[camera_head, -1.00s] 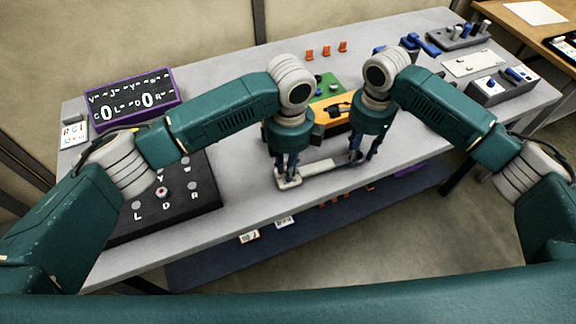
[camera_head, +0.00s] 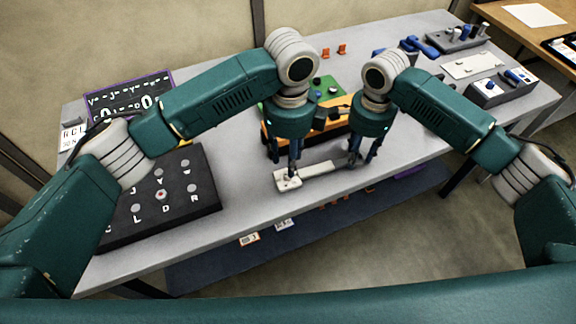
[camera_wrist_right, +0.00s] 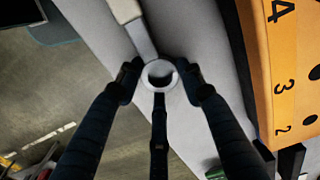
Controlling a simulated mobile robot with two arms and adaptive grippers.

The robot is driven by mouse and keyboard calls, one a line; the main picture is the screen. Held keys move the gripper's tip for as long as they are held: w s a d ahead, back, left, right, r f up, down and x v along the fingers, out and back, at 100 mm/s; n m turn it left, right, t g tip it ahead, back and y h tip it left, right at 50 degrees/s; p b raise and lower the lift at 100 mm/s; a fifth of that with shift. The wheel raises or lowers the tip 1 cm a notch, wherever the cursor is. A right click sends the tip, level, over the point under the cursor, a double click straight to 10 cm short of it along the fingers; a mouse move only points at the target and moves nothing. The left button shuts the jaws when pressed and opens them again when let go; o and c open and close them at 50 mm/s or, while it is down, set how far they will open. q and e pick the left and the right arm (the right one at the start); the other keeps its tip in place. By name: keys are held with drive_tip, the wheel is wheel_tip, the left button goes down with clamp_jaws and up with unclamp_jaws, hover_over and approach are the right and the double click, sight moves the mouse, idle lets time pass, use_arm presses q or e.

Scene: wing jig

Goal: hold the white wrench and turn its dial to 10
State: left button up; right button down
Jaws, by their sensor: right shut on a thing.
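The white wrench (camera_head: 321,168) lies lengthwise over the grey table near its front edge. Its broad left end (camera_head: 287,181) carries small dark marks, too small to read as a dial setting. My right gripper (camera_head: 359,163) is at the wrench's right end, shut on it. In the right wrist view the fingers (camera_wrist_right: 161,82) stand on both sides of the wrench's ring end (camera_wrist_right: 160,66), and the handle (camera_wrist_right: 138,30) runs away toward the top. My left gripper (camera_head: 290,170) points down at the broad left end; its fingers are too small and overlapped to tell their opening.
An orange and green block (camera_head: 327,102) stands just behind the grippers; its numbered orange side (camera_wrist_right: 284,70) is close in the right wrist view. A black lettered panel (camera_head: 150,222) lies at left. Blue-handled fixtures (camera_head: 490,92) stand at right. The table's front edge is near the wrench.

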use_arm(q)
wheel_tip(320, 180, up, 7)
idle(0.3)
drive_tip(key=shift+f, duration=0.1)
drive_tip(key=shift+c, duration=0.5)
drive_tip(key=shift+c, duration=0.9)
wheel_tip(320, 180, down, 12)
drive_tip(key=n, duration=1)
drive_tip(key=shift+a+f, duration=0.15)
